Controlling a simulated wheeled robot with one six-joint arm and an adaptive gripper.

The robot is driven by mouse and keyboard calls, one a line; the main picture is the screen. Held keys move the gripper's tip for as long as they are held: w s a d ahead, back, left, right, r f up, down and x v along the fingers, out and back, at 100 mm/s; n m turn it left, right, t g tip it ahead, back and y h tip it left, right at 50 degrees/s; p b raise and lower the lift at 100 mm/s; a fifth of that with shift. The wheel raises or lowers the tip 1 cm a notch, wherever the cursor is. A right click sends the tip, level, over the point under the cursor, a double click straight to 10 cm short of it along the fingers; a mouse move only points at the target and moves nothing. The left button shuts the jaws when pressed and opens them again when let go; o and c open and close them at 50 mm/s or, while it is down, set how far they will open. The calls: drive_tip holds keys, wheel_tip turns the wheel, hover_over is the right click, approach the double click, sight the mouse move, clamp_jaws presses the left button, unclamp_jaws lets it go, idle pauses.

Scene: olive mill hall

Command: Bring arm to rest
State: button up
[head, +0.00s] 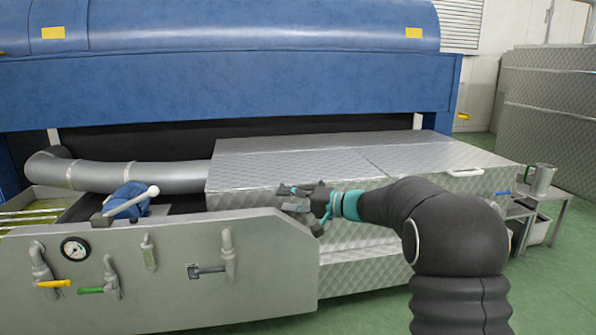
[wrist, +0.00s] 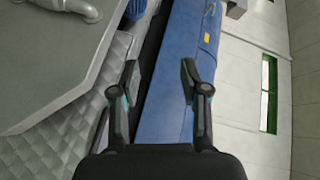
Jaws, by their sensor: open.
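My gripper (head: 298,198) reaches out to the left in the head view, with the arm bent over from the lower right. It is in front of the quilted metal cabinet and just above the right end of the grey panel. In the wrist view my gripper (wrist: 150,80) has its two fingers spread apart with nothing between them. The blue machine (wrist: 178,75) shows behind the fingers there. I cannot tell the exact gap between my gripper and the cabinet.
The quilted metal cabinet (head: 300,150) and the grey panel (head: 150,285) with gauge (head: 75,248) and valves are close to my arm. The blue machine (head: 230,85) stands behind. A metal jug (head: 541,180) is on a side table (head: 552,196) at right. Green floor (head: 560,285) is clear at lower right.

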drive_tip(key=s+d+r+g+h+p, duration=0.1)
drive_tip(key=s+h, duration=0.1)
drive_tip(key=s, duration=0.6)
drive_tip(key=s+d+r+n+g+h+p, duration=0.1)
drive_tip(key=s+d+h, duration=0.1)
drive_tip(key=s, duration=0.5)
drive_tip(key=s+d+r+g+h+p, duration=0.1)
drive_tip(key=s+h, duration=0.2)
drive_tip(key=s, duration=0.5)
drive_tip(key=s+d+f+t+h+p, duration=0.1)
drive_tip(key=s+d+f+h, duration=0.1)
drive_tip(key=s+d+h, duration=0.2)
drive_tip(key=s+d+f+t+h+p, duration=0.1)
drive_tip(key=s+d+h, duration=0.3)
drive_tip(key=s+d, duration=0.6)
drive_tip(key=s+f, duration=0.1)
drive_tip(key=s, duration=0.5)
drive_tip(key=shift+s+d+f+h+p, duration=0.15)
drive_tip(key=shift+h+p, duration=0.15)
drive_tip(key=shift+p, duration=0.05)
